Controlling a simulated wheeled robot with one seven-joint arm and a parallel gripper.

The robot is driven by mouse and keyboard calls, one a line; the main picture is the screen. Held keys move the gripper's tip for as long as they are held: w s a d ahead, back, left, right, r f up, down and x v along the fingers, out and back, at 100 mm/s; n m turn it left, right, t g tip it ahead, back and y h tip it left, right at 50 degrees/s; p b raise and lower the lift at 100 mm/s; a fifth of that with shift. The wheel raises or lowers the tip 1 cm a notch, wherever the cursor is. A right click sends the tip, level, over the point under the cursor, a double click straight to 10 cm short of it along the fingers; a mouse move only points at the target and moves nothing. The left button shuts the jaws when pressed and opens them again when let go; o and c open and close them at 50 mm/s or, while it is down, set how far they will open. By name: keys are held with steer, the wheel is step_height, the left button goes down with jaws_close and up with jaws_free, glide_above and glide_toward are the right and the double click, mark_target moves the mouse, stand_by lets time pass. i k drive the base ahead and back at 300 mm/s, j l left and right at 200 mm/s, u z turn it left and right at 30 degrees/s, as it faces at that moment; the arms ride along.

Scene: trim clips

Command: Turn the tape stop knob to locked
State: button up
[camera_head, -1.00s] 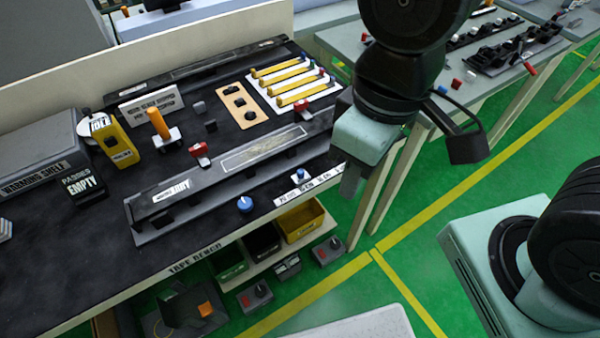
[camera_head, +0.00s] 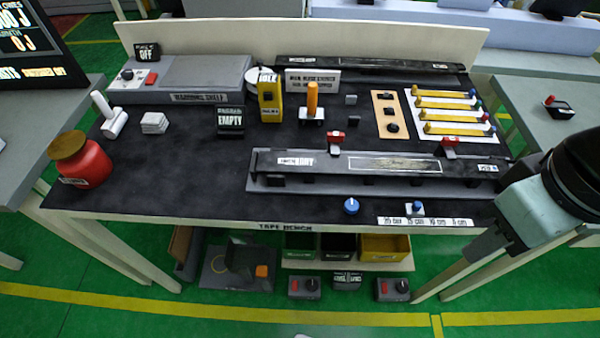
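A round blue knob (camera_head: 351,206) with a pale mark sits at the front edge of the black tape bench (camera_head: 200,200). It looks like the tape stop knob, but no label naming it is legible. A smaller blue knob (camera_head: 417,207) on a pale base stands to its right, behind a white length scale (camera_head: 425,221) marked in cm. My gripper (camera_head: 482,248) is at the bench's front right corner, right of both knobs and apart from them. Its fingers are small and dark here, so their opening is unclear.
A red jar (camera_head: 80,160) stands at the left end. Yellow strips (camera_head: 450,104) lie at the back right. Bins (camera_head: 385,246) sit under the bench.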

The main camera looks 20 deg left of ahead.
mark_target(351, 205)
steer(key=k+u, duration=0.1)
steer(key=u, duration=0.3)
steer(key=j+u, duration=0.1)
steer(key=u, duration=0.35)
steer(key=k+j+u, duration=0.1)
steer(key=u, duration=0.3)
steer(key=k+j+u, duration=0.1)
steer(key=u, duration=0.3)
